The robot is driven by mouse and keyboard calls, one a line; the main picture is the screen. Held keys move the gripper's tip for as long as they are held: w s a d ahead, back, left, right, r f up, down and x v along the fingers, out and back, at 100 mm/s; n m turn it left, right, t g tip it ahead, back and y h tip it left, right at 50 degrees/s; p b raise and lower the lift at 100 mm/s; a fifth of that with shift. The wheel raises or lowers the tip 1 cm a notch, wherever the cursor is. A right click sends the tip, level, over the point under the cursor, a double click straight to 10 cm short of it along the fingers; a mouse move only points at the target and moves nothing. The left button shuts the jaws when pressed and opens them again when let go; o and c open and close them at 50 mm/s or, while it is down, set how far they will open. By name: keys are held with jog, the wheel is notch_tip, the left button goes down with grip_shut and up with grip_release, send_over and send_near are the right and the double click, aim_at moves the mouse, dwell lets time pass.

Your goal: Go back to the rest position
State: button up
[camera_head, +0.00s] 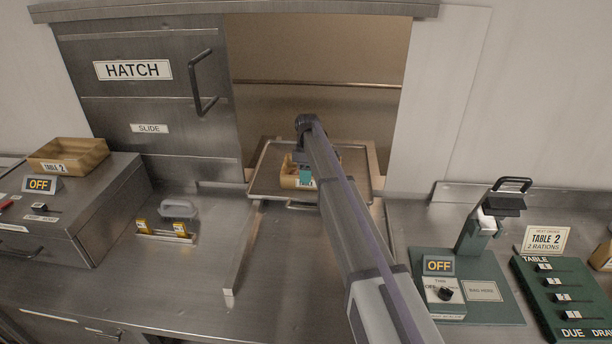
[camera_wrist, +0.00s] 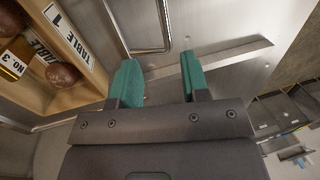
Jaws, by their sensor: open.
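My gripper (camera_head: 304,172) is at the far end of my outstretched arm, over the metal tray at the hatch opening. In the wrist view its two green fingers (camera_wrist: 160,78) are apart, with nothing between them. A wooden box (camera_head: 289,173) sits on the tray, partly hidden behind my gripper and arm. In the wrist view the box (camera_wrist: 92,87) is to the left of the fingers, apart from them. It bears TABLE 1 labels and holds round brown pieces and a yellow tag marked NO. 3.
The sliding HATCH door (camera_head: 150,95) stands at the left of the opening. A TABLE 2 wooden box (camera_head: 68,155) rests on a metal unit at left. A green stand (camera_head: 470,290) and a green lever panel (camera_head: 562,300) are at right. The counter's left middle is mostly clear.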

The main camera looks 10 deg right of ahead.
jog(key=shift+f, duration=0.1)
jog(key=s+d+f+m+b, duration=0.1)
jog(key=s+m, duration=0.4)
jog(key=s, duration=0.8)
jog(key=s+d+f+m+t+b, duration=0.1)
jog(key=s+m, duration=0.4)
jog(key=s, duration=0.9)
jog(key=s+d+f+m+t+b, duration=0.1)
jog(key=s+d+f+m+b, duration=0.1)
jog(key=s, duration=1.2)
notch_tip(320, 180, down, 2)
jog(key=m+b, duration=0.1)
jog(key=m, duration=0.2)
jog(key=shift+d+h+b, duration=0.25)
jog(key=shift+h+b, duration=0.05)
jog(key=shift+b, duration=0.05)
jog(key=shift+w, duration=0.1)
